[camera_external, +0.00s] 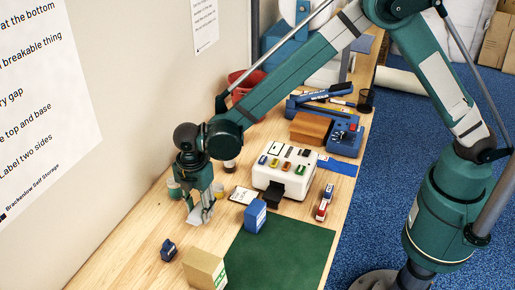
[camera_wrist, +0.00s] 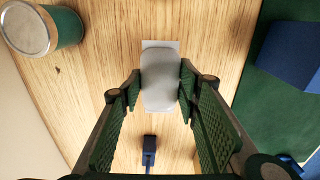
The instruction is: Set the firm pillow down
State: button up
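A pale grey, rounded pillow (camera_wrist: 160,80) sits between the two fingertips of my gripper (camera_wrist: 159,88) in the wrist view, with a finger against each side. My gripper (camera_external: 203,208) is shut on it and points down over the wooden bench, left of the green mat. In the external view the pillow (camera_external: 207,212) shows only partly, at the fingertips. A flat white patch (camera_wrist: 160,44) shows just beyond the pillow in the wrist view. I cannot tell whether the pillow touches the bench.
A blue box (camera_external: 255,216) stands on the green mat (camera_external: 285,250). A brown carton (camera_external: 204,268) and small dark blue object (camera_external: 168,250) are nearer. A green-sided tin (camera_wrist: 58,30) is close by. A white machine (camera_external: 285,172) stands behind. Bare wood surrounds the gripper.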

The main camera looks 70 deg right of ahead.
aim_at(199, 209)
jog(key=shift+f, duration=0.75)
jog(key=shift+f, duration=0.25)
jog(key=o, duration=0.6)
jog(key=shift+r, duration=0.1)
jog(key=shift+r, duration=0.1)
notch_tip(199, 209, up, 12)
jog(key=shift+r, duration=0.1)
dwell(0.6)
